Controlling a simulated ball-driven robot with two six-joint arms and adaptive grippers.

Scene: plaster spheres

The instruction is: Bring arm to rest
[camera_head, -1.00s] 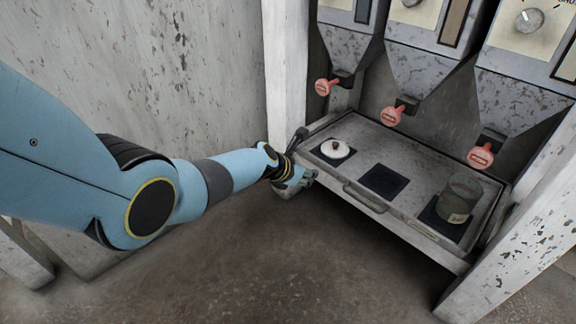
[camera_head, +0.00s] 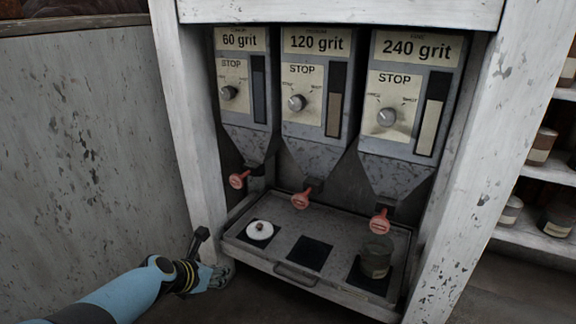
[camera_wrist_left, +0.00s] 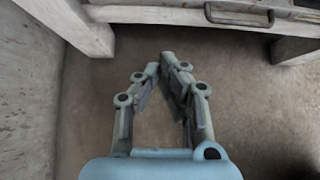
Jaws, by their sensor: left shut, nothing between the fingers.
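My left arm (camera_head: 110,298) comes in from the lower left of the head view. Its left gripper (camera_head: 222,274) is beside the front left corner of the tray, low near the cabinet's left post. In the left wrist view the left gripper (camera_wrist_left: 168,62) points over bare brown floor, its fingers closing to a tip with nothing between them. The tray's handle shows ahead of it, at the top of that view. My right gripper is not in view.
The tray (camera_head: 255,262) holds a white lidded object (camera_head: 260,230) and a dark jar (camera_head: 376,262) on black squares; the middle square (camera_head: 310,253) is empty. Three grit dispensers with red knobs hang above. Shelves with jars (camera_head: 541,146) stand at the right. The floor in front is open.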

